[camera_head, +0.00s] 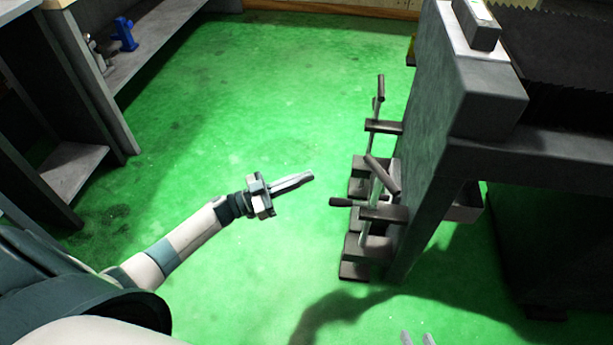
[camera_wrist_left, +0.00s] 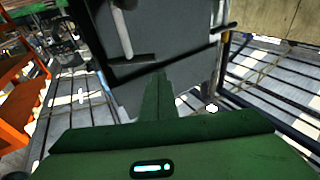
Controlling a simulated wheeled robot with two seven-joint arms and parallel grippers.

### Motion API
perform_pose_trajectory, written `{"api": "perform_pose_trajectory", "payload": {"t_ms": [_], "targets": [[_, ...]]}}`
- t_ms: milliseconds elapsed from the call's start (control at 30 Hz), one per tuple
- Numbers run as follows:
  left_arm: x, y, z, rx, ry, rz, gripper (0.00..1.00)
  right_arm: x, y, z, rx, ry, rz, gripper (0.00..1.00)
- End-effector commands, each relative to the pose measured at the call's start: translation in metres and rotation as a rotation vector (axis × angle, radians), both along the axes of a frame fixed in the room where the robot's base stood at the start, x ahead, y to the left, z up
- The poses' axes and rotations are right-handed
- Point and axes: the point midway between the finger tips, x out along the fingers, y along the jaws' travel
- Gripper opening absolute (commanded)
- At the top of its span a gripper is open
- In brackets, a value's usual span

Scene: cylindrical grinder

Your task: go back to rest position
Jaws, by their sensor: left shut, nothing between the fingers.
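My left gripper (camera_head: 308,177) is stretched out over the green floor in the middle of the head view. Its fingers are together with nothing between them. In the left wrist view the closed fingers (camera_wrist_left: 158,95) point toward a grey machine surface (camera_wrist_left: 170,45). Only the tips of my right gripper (camera_head: 416,338) show at the bottom edge of the head view. They look like two separate prongs with a gap between them, and the rest is out of the picture.
The grey grinder (camera_head: 440,150) stands at the right, with dark clamp-like handles (camera_head: 370,215) jutting left toward my left gripper. A grey shelf unit (camera_head: 150,55) with a blue item (camera_head: 124,35) stands at the upper left. Green floor (camera_head: 270,90) lies open between them.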

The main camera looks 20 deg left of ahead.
Motion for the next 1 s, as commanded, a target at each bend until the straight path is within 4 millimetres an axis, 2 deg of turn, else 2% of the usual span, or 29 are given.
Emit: {"api": "perform_pose_trajectory", "payload": {"t_ms": [533, 767, 867, 1000], "targets": [[-0.002, -0.006, -0.001, -0.002, 0.001, 0.021, 0.0, 0.0, 0.004, 0.002, 0.011, -0.001, -0.005, 0.31], [-0.015, -0.031, -0.009, -0.003, 0.027, 0.157, 0.0, 0.0, 0.003, 0.001, 0.009, -0.001, -0.004, 0.31], [-0.028, -0.046, -0.014, 0.003, 0.067, 0.249, 0.0, 0.0, 0.003, 0.001, 0.007, 0.0, -0.005, 0.31], [-0.055, -0.066, -0.024, 0.03, 0.164, 0.376, 0.0, 0.0, 0.002, 0.001, 0.007, 0.0, -0.005, 0.31]]}}
